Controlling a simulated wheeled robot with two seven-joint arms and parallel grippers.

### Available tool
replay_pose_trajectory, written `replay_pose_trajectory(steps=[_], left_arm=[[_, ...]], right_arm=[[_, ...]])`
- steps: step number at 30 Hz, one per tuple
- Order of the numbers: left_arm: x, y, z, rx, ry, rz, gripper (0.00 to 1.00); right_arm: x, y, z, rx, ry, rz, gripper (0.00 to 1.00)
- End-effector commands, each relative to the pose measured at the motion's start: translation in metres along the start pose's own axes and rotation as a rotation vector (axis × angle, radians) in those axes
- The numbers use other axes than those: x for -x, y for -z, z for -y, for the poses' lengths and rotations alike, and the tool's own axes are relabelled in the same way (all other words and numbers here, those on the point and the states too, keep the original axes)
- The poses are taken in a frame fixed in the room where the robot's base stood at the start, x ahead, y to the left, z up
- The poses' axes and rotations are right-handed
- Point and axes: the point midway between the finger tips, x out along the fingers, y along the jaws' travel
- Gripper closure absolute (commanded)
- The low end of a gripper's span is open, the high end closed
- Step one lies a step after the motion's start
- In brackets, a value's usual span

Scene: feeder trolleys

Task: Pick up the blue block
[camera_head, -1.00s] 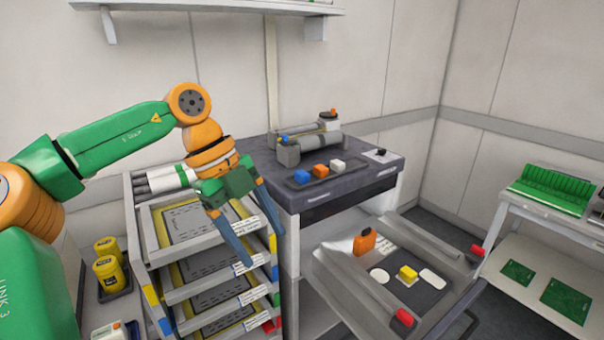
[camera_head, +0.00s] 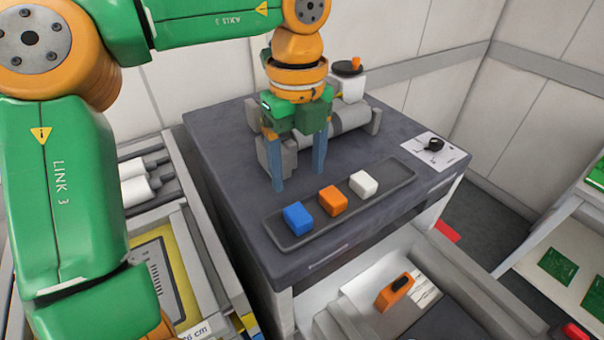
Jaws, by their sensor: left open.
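The blue block (camera_head: 298,219) sits at the left end of a shallow dark tray (camera_head: 390,196) on the dark-topped cabinet. An orange block (camera_head: 333,201) and a white block (camera_head: 364,184) stand beside it in a row to its right. My left gripper (camera_head: 299,182) is open and empty, with its blue fingers pointing down. In the picture its fingertips are just above and behind the blue block, apart from it. My right gripper is not in view.
A grey cylindrical device (camera_head: 348,122) stands behind the gripper on the cabinet top (camera_head: 225,150). A white card with a black knob (camera_head: 434,146) lies at the right. An open drawer below holds an orange item (camera_head: 394,292). A tray rack stands at the lower left.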

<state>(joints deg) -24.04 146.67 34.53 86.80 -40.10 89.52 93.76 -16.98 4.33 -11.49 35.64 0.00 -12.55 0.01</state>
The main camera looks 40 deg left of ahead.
Motion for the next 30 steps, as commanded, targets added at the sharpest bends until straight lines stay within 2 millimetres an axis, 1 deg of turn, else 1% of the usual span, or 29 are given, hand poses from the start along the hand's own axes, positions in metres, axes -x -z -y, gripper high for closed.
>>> replay_pose_trajectory(steps=[5,9,12,15,20,21,23,24,26,27,28,29,30], left_arm=[[-0.021,0.0,-0.002,-0.001,-0.004,0.001,0.25],[-0.046,0.002,-0.006,-0.002,-0.006,-0.001,0.25],[-0.064,0.001,-0.005,-0.001,-0.004,0.0,0.25],[-0.07,0.001,-0.005,0.0,0.0,-0.001,0.25],[-0.07,0.001,-0.005,0.0,0.001,-0.001,0.25],[-0.07,0.001,-0.005,0.0,0.001,-0.001,0.36],[-0.07,0.001,-0.005,0.0,0.001,-0.001,0.52],[-0.07,0.001,-0.005,0.0,0.001,-0.001,0.63],[-0.07,0.001,-0.005,0.0,0.001,-0.001,0.79],[-0.07,0.001,-0.005,0.0,0.001,-0.001,0.9],[-0.07,0.001,-0.005,0.0,0.001,-0.001,0.98],[-0.07,0.001,-0.005,0.0,0.001,0.0,1.0],[-0.07,0.001,-0.005,0.0,0.001,0.0,1.0]], right_arm=[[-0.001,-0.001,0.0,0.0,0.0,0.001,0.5],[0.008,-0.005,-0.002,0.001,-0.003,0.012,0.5],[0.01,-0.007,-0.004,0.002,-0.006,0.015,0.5],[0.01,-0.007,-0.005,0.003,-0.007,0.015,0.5],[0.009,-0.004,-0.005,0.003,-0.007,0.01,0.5],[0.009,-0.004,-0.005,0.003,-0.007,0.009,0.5],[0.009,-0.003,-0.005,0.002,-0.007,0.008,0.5],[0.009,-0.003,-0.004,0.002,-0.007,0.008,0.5],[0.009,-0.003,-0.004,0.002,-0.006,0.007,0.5],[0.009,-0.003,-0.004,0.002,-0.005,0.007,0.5],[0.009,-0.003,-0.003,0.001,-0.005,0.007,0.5],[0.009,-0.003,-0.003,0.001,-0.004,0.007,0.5],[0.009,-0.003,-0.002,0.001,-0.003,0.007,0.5]])
